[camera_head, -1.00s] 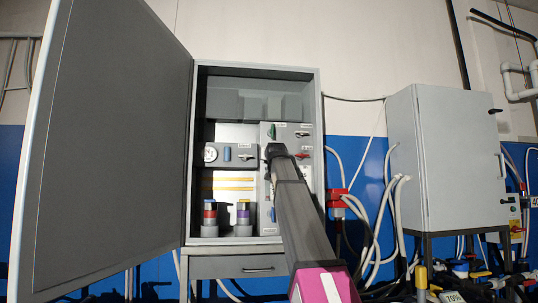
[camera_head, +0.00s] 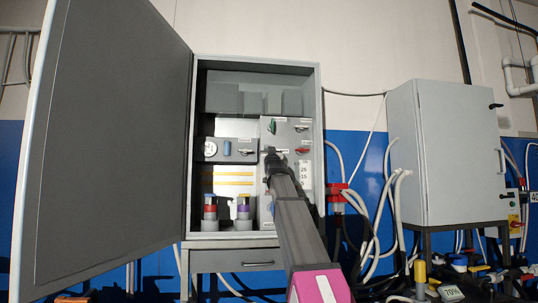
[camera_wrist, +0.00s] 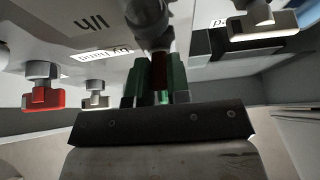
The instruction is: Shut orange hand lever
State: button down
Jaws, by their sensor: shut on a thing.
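The open grey cabinet (camera_head: 319,110) holds a light grey panel (camera_head: 288,138) with several hand levers. My gripper (camera_head: 275,165) is at the left part of this panel, below the green lever (camera_head: 272,126). In the wrist view my gripper (camera_wrist: 157,78) is shut on a narrow, dark reddish-brown piece between its green fingertips. This piece is in shadow, probably the orange hand lever (camera_wrist: 160,70); its colour and angle are hard to tell. My gripper and arm hide it in the head view.
A red lever (camera_head: 302,150) and a grey lever (camera_head: 300,128) sit right of my gripper. Another grey lever (camera_head: 245,152) is on the left panel. The open cabinet door (camera_head: 110,150) stands at the left. A second closed cabinet (camera_head: 455,150) and cables are at the right.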

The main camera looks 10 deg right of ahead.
jog(key=c, duration=1.1)
grip_release()
jog(key=v, duration=1.1)
